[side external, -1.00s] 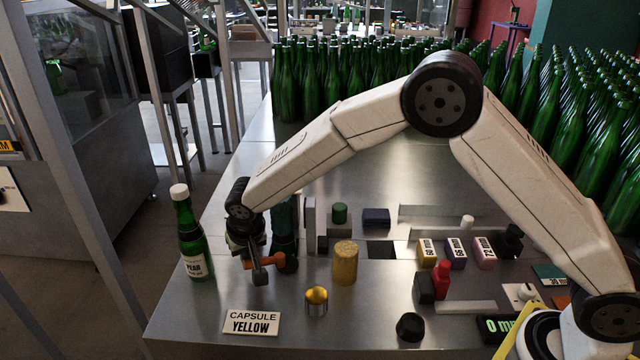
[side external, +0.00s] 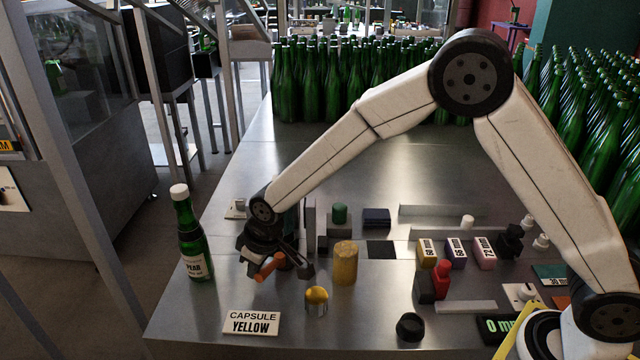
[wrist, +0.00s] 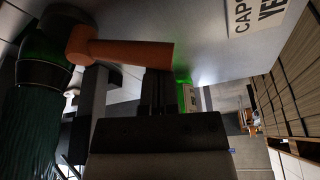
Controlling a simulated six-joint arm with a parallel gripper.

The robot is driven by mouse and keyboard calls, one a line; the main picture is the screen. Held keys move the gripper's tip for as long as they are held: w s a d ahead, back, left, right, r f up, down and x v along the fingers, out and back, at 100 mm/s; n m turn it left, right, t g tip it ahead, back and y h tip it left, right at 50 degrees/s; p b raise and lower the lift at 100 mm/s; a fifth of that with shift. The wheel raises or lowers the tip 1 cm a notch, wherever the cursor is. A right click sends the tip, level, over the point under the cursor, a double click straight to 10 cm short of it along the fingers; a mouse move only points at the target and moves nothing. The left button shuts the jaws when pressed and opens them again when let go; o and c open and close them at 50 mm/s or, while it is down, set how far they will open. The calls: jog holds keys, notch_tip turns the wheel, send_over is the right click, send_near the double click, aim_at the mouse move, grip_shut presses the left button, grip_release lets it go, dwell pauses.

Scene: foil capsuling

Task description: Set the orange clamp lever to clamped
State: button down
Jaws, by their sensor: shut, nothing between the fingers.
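The orange clamp lever (side external: 269,266) sits low beside a dark upright clamp body on the steel table, left of the gold cylinder. In the side view it slants toward the front left. In the wrist view the lever (wrist: 125,53) spans the upper left, its round hub at the left end. My gripper (side external: 305,272) is shut and empty, just right of the lever, near the gold cylinder. In the wrist view its dark fingers (wrist: 155,92) are close by the lever; I cannot tell whether they touch. My wrist hides much of the clamp body.
A green bottle (side external: 194,245) with a white cap stands at the left. The gold cylinder (side external: 345,263), a gold-topped capsule (side external: 316,300) and the "CAPSULE YELLOW" sign (side external: 252,322) are nearby. Coloured blocks and a red item (side external: 441,280) lie right.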

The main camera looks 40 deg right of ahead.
jog(key=shift+s, duration=0.2)
jog(key=shift+s+d, duration=0.2)
jog(key=shift+s, duration=0.35)
jog(key=shift+s+d, duration=0.2)
jog(key=shift+s, duration=0.45)
jog(key=shift+d, duration=0.1)
jog(key=v, duration=1)
jog(key=shift+w+d, duration=0.35)
jog(key=shift+d, duration=0.05)
jog(key=s+d+m, duration=0.1)
jog(key=s+d, duration=0.1)
jog(key=d, duration=0.1)
jog(key=s+d+f, duration=0.1)
jog(key=s+d, duration=0.1)
jog(key=d, duration=0.2)
jog(key=s+d+f+m+h, duration=0.1)
jog(key=s+d, duration=0.2)
jog(key=shift+s+d+f+m, duration=0.15)
jog(key=shift+d+m, duration=0.05)
jog(key=shift+m, duration=0.1)
jog(key=s+d+f+m, duration=0.2)
jog(key=s+d, duration=0.4)
jog(key=s, duration=0.2)
jog(key=shift+s+f+g+h, duration=0.2)
jog(key=shift+s+g+h, duration=0.05)
jog(key=shift+g+h, duration=0.05)
